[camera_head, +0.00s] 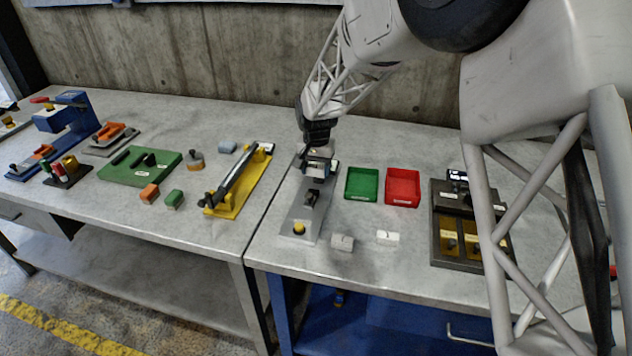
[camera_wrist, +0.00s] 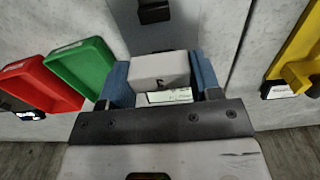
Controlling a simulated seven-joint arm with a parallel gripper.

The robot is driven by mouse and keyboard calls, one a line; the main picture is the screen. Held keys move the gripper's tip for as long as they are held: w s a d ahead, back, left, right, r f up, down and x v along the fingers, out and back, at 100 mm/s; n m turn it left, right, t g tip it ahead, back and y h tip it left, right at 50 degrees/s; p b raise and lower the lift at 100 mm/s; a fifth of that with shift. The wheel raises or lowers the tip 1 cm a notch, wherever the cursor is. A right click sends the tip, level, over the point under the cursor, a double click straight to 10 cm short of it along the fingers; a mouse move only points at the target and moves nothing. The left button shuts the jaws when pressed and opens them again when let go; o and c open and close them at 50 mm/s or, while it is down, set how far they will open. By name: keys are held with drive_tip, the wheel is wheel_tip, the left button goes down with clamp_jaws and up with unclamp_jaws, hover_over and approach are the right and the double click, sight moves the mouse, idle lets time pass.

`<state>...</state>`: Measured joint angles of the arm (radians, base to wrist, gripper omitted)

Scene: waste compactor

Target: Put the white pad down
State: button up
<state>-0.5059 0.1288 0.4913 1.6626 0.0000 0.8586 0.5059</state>
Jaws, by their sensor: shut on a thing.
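The white pad (camera_wrist: 160,68) shows in the wrist view as a pale block with a small dark mark on its face. My gripper (camera_wrist: 162,84) is shut on it, with one bluish finger at each side. A paler strip (camera_wrist: 168,97) lies just behind the block, nearer my wrist. In the head view my gripper (camera_head: 318,163) is over the far end of the grey baseplate (camera_head: 301,226). The pad is mostly hidden there, and I cannot tell whether its underside touches the plate.
A black upright part (camera_head: 311,197) and a yellow knob (camera_head: 299,228) stand on the baseplate. Green (camera_head: 361,184) and red (camera_head: 402,187) trays sit right. A grey block (camera_head: 342,242) and a white block (camera_head: 387,237) lie in front. A yellow fixture (camera_head: 240,187) stands left.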

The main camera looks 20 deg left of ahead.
sight(316, 175)
drive_tip(key=shift+f, duration=2.5)
drive_tip(key=shift+f, duration=0.15)
drive_tip(key=o, duration=0.9)
drive_tip(key=shift+r, duration=0.2)
wheel_tip(316, 175, up, 12)
